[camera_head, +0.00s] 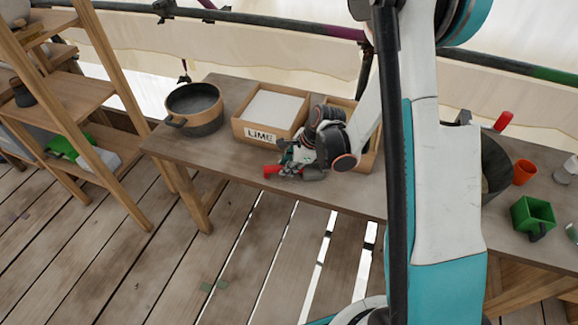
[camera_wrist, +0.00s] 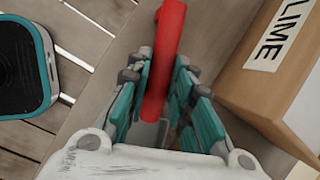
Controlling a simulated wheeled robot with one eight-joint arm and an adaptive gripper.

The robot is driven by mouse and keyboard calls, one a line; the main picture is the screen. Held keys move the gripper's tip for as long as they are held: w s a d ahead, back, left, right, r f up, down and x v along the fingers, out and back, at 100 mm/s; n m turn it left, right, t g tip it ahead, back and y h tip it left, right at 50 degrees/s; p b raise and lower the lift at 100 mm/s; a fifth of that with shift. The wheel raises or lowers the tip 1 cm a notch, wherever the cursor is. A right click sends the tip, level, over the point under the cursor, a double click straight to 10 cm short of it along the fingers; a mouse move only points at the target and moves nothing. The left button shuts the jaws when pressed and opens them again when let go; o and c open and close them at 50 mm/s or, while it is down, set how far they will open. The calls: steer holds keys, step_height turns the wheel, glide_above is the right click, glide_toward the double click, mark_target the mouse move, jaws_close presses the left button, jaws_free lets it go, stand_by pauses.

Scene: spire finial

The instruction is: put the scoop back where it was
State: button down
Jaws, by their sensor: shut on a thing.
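The scoop (camera_head: 271,170) shows a red handle and a small grey part near the front edge of the wooden table (camera_head: 230,150). My gripper (camera_head: 292,165) is around it, in front of the box marked LIME (camera_head: 262,133). In the wrist view the red scoop handle (camera_wrist: 165,45) runs between the two teal fingers of my gripper (camera_wrist: 158,82), which are shut on it. The grey part is mostly hidden by my gripper. I cannot tell whether the scoop touches the table. The LIME box (camera_wrist: 262,85) stands close on the right there, apart from the fingers.
The LIME box holds white material. A second box (camera_head: 340,102) is partly behind my arm. A dark pot (camera_head: 200,122) stands left of them. At right are a dark bucket (camera_head: 496,165), a red upright piece (camera_head: 503,121), an orange cup (camera_head: 523,172) and a green container (camera_head: 533,213).

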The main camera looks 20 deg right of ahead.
steer(key=shift+f, duration=0.2)
steer(key=c, duration=1.4)
jaws_free()
steer(key=shift+r, duration=0.1)
steer(key=shift+r, duration=0.1)
steer(key=s+d+r+n+t+h+p, duration=0.15)
steer(key=s+r+n, duration=0.3)
steer(key=r, duration=0.75)
steer(key=s+d+r+n+h+p, duration=0.15)
steer(key=s+r+n, duration=0.35)
steer(key=r, duration=0.8)
steer(key=shift+s+a+r+n+t+h+p, duration=0.2)
steer(key=shift+s+r+n+t, duration=0.25)
steer(key=shift+s+r+n, duration=1.15)
steer(key=shift+s+a+r+n+t+h+p, duration=0.15)
steer(key=shift+s+r+n+t, duration=0.4)
steer(key=shift+s+n, duration=1.8)
steer(key=shift+s+a+r+n+t+h+p, duration=0.15)
steer(key=shift+s+a+r+n+t, duration=0.15)
steer(key=shift+s+r+n, duration=1.7)
